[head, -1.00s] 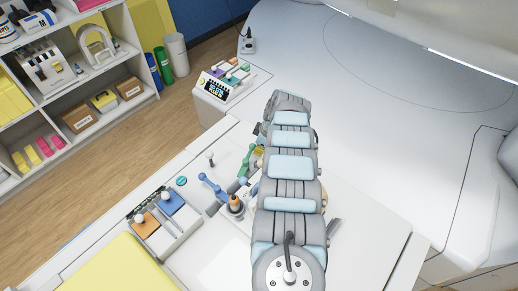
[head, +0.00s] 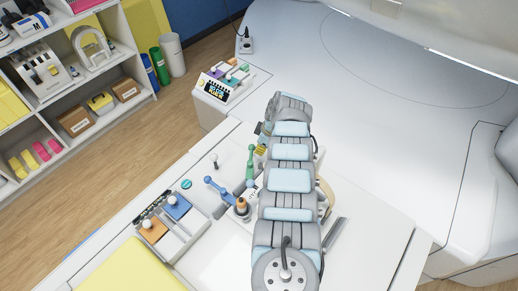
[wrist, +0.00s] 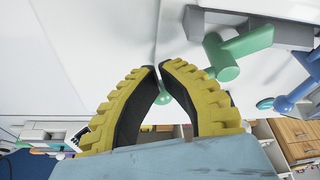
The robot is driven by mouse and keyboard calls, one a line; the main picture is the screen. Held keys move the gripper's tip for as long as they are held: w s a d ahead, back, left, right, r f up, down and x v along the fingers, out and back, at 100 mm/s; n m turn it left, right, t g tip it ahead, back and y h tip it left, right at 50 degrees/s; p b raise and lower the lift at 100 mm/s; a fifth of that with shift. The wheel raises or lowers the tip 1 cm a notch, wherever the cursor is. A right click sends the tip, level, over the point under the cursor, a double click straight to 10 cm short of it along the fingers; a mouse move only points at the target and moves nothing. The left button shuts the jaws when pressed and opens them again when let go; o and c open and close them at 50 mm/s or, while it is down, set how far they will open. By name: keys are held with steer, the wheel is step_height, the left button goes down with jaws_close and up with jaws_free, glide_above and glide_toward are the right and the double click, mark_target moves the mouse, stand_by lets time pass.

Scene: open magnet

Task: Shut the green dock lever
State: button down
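The green dock lever (head: 250,163) stands on the white bench just left of my arm in the head view. In the wrist view its thick green handle (wrist: 240,48) is above and right of my gripper (wrist: 158,67). The yellow, black-lined fingers have their tips together or nearly so, with a wedge-shaped gap behind them. A small round green piece (wrist: 163,98) shows through this gap; I cannot tell whether it belongs to the lever. No object is visibly clamped at the tips. In the head view my arm hides most of the gripper, leaving yellow bits beside the lever.
A tray (head: 186,239) with blue and orange handled pieces lies nearer. A small control box (head: 222,83) is farther back.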

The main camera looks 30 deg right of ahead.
steer(key=v, duration=1.1)
steer(key=shift+s+r, duration=0.15)
steer(key=shift+r, duration=0.2)
